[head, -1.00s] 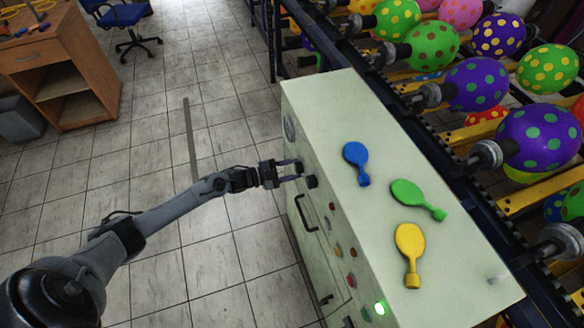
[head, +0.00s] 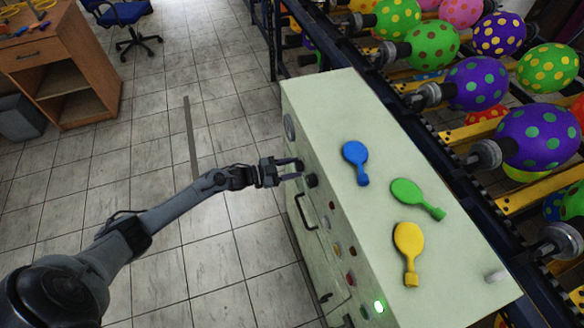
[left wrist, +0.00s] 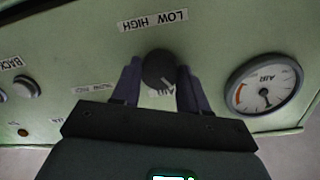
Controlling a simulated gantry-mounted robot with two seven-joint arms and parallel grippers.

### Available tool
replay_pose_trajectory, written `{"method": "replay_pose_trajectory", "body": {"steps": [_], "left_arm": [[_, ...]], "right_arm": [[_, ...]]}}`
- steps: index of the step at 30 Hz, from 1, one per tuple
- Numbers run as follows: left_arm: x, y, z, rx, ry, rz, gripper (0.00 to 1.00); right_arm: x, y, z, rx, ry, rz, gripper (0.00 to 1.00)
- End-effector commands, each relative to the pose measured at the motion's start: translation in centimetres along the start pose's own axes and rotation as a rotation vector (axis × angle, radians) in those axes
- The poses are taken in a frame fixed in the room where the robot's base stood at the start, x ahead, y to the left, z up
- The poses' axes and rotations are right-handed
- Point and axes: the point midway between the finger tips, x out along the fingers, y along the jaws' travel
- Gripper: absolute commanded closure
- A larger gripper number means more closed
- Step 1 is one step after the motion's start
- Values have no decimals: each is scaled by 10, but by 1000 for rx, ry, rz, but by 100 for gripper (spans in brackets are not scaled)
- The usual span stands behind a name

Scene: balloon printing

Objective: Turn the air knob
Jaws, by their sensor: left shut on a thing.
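The air knob (left wrist: 159,69) is a round dark knob on the pale green panel, with a partly hidden "AIR" label below it in the left wrist view. My left gripper (left wrist: 160,88) is shut on the knob, with one dark finger on each side of it. In the head view my left gripper (head: 298,169) is at the upper part of the cabinet's front face. An upside-down "LOW HIGH" label (left wrist: 153,20) lies above the knob. My right gripper is not in view.
An air gauge (left wrist: 264,87) sits right of the knob. A button (left wrist: 26,87) is at the left. Blue (head: 355,160), green (head: 416,197) and yellow (head: 408,250) paddle shapes lie on the cabinet top (head: 350,110). Patterned balloons (head: 540,135) stand on the machine at right.

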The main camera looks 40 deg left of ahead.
Motion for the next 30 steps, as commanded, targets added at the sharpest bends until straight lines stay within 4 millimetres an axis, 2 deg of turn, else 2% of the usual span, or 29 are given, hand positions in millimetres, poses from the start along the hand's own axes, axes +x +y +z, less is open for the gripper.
{"method": "replay_pose_trajectory", "body": {"steps": [2,3,8,16,20,23,30], "left_arm": [[0,0,0,0,-1,1,87],[0,0,0,0,-1,1,53],[0,0,0,0,-1,0,31],[-1,0,0,1,-1,0,31],[-7,0,1,0,-2,0,31],[-18,0,0,1,-2,0,31],[-59,0,0,1,-3,2,31]], "right_arm": [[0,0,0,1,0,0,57],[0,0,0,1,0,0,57],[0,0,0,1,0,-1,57],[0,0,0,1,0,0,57],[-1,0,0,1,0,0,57],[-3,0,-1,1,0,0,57],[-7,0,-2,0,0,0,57]]}}
